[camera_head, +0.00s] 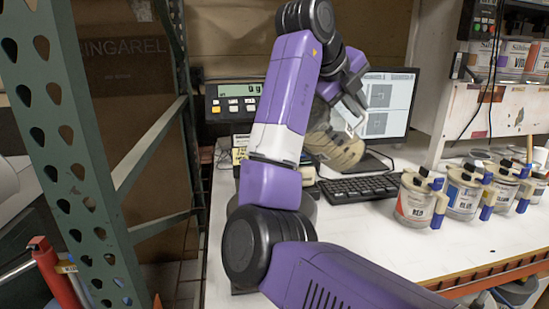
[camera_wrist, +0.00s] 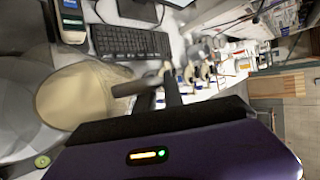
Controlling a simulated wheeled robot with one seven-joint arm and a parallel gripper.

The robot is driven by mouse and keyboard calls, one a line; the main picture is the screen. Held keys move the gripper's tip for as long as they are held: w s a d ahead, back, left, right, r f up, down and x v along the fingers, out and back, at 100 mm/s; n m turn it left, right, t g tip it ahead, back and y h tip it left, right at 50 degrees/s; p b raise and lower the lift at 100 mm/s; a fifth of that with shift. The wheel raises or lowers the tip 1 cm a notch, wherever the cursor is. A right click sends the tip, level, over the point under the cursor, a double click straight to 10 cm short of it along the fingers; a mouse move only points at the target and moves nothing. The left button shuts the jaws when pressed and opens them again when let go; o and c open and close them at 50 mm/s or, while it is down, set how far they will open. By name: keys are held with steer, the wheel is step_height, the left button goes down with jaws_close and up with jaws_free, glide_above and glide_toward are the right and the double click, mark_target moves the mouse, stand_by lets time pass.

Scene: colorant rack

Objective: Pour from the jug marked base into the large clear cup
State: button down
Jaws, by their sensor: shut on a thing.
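The jug (camera_head: 335,146) is a clear vessel with beige contents, held tilted in the air above the table, in front of the monitor. My gripper (camera_head: 352,92) is shut on its handle side. In the wrist view my gripper's fingers (camera_wrist: 158,92) reach towards the jug (camera_wrist: 75,97), whose beige part fills the left. Any marking on the jug is too small to read. I cannot make out the large clear cup for certain; my arm covers much of the table below the jug in the head view. Whether liquid is flowing cannot be told.
A scale display (camera_head: 237,101) stands at the back left, beside the monitor (camera_head: 388,97). A keyboard (camera_head: 360,188) lies in front of the monitor. Several labelled cans with handles, including a red-labelled can (camera_head: 414,201), stand at the right. A green metal post (camera_head: 70,150) rises at the left.

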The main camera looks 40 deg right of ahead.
steer(key=shift+w+a+r+g+h+b, duration=0.35)
steer(key=shift+a+r+h+b, duration=0.2)
steer(key=shift+h+b, duration=0.25)
stand_by(2.6)
steer(key=shift+w+a+r+n+h, duration=0.3)
steer(key=shift+a+r+h, duration=0.2)
steer(key=shift+r, duration=0.15)
stand_by(3.9)
